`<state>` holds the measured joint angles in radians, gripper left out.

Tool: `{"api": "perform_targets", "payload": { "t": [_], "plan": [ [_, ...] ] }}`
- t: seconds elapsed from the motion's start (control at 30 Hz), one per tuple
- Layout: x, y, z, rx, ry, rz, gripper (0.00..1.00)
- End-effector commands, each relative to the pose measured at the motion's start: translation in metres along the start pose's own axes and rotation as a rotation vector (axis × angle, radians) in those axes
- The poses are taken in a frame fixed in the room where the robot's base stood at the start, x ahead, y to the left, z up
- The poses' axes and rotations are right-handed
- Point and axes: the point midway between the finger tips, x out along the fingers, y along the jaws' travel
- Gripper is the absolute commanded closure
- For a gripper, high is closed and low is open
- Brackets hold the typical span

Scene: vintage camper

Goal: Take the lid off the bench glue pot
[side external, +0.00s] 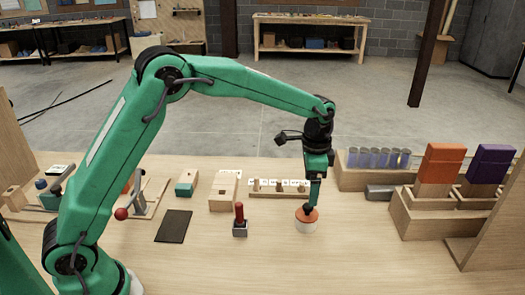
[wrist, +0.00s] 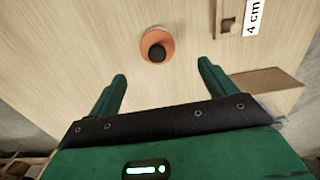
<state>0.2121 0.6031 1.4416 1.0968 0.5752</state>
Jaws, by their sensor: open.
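The glue pot (side external: 306,227) is a small pale round pot standing upright on the bench, right of the middle in the side view. Its orange lid (side external: 300,215) is on top. In the wrist view the lid (wrist: 146,40) shows as an orange disc with a black knob (wrist: 157,53). My gripper (side external: 312,200) points down just above the lid; in the side view it overlaps the knob, so contact is unclear. In the wrist view my gripper (wrist: 162,72) is open, its fingers apart with nothing between them, and the knob appears beyond the fingertips.
A red-handled tool (side external: 239,222) stands left of the pot. Behind are a labelled wooden strip (side external: 265,188) and a rack of tubes (side external: 350,180). Wooden holders (side external: 430,222) with orange and purple blocks stand right. Bare bench lies in front of the pot.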

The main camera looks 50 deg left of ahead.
Motion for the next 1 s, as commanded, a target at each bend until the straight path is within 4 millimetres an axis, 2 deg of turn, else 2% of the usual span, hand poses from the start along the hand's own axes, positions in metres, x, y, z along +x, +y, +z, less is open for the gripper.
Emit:
{"api": "perform_targets", "payload": {
  "t": [0.3, 0.67, 1.0],
  "plan": [
    [0.022, 0.001, 0.001, -0.001, -0.003, 0.002, 0.16],
    [0.031, 0.001, 0.001, -0.001, -0.001, 0.001, 0.16],
    [0.067, 0.004, 0.003, -0.001, -0.002, 0.001, 0.16]
  ]
}}
